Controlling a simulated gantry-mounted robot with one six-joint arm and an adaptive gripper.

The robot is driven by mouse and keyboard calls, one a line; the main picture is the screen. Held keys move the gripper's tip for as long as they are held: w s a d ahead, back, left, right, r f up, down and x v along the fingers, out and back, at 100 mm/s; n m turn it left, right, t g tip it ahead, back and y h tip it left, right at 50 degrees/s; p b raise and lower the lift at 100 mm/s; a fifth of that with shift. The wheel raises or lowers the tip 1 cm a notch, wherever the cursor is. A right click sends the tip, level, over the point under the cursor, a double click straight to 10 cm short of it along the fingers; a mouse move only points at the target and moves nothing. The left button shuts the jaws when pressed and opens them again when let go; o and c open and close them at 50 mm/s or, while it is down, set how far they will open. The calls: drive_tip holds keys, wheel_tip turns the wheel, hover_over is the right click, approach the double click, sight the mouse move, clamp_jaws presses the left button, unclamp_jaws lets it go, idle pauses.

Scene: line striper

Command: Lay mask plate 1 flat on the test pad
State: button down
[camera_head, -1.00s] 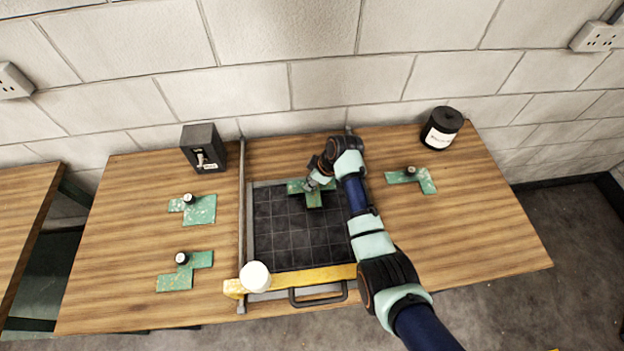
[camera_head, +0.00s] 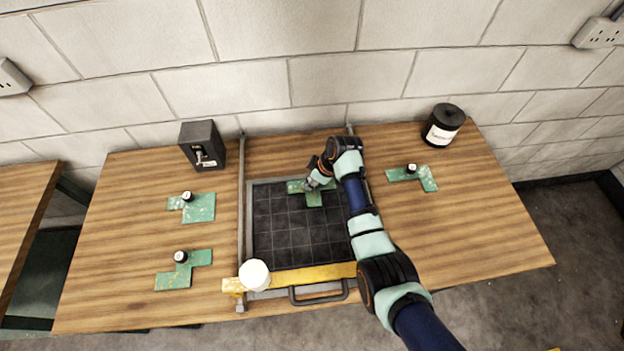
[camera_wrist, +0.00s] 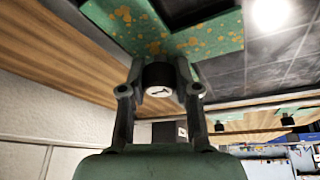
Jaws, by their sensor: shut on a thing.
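In the wrist view, my gripper (camera_wrist: 160,86) is shut on the plate's black knob, whose white top has a dark mark I cannot read surely. The plate's speckled face (camera_wrist: 205,38) looks about parallel to the pad (camera_wrist: 240,72). I cannot tell whether it touches the pad. My gripper and arm hide part of the plate and the pad's right side.
Two green plates (camera_head: 199,208) (camera_head: 174,277) lie left of the pad and another (camera_head: 428,180) lies right. A yellow bar (camera_head: 310,276) with a white round cap (camera_head: 254,274) crosses the pad's front. A black box (camera_head: 202,146) and dark jar (camera_head: 443,126) stand at the back.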

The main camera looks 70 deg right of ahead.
drive_tip(key=shift+f, duration=0.25)
drive_tip(key=shift+c, duration=1.8)
unclamp_jaws()
wheel_tip(320, 180, up, 8)
drive_tip(key=p, duration=0.7)
drive_tip(key=shift+r, duration=0.1)
